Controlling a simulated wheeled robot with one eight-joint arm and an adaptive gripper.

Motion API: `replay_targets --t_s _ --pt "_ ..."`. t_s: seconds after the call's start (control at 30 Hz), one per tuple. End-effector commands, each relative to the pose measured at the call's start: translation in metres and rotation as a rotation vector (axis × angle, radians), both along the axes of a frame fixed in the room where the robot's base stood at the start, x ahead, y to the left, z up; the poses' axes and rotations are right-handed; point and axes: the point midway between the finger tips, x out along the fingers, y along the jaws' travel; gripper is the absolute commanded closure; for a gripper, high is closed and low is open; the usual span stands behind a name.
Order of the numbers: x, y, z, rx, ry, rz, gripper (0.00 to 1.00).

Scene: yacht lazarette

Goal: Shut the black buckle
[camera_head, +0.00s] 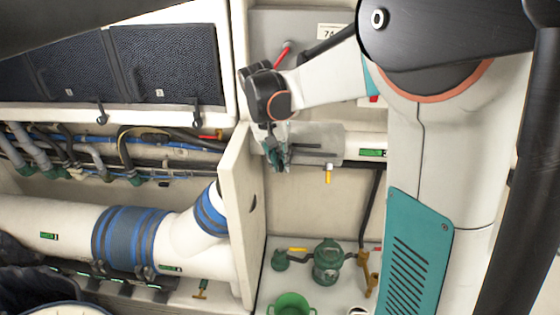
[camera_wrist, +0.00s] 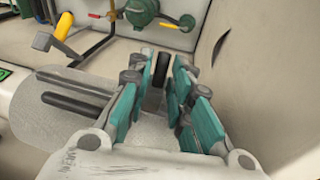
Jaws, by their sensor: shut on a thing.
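My gripper (camera_head: 277,159) reaches down at the left end of a pale silver sleeve (camera_head: 322,143) wrapped round a white pipe. In the wrist view my gripper's teal fingers (camera_wrist: 157,82) are closed in on a narrow black piece (camera_wrist: 161,69), which looks like part of the black buckle. Most of the buckle is hidden by the fingers, so I cannot tell how far it is folded down. Two dark bars (camera_wrist: 75,86) lie side by side on the sleeve, left of the fingers.
A cream upright panel (camera_head: 240,215) stands close at the left of my gripper. A yellow-handled valve (camera_head: 328,175) hangs under the pipe. Below stand a green pump (camera_head: 327,262) and a green bucket (camera_head: 291,304). A red-handled tool (camera_head: 283,53) is on the wall above.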

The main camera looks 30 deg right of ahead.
Motion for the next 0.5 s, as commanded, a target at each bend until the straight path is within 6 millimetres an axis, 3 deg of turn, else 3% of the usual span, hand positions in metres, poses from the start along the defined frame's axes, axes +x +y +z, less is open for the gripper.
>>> replay_targets --t_s 0.07,0.5 --pt "-0.0005 -0.0003 -0.0001 -0.001 0.000 -0.001 0.69" --pt "-0.0002 0.0016 0.0068 -0.001 0.000 0.000 0.69"
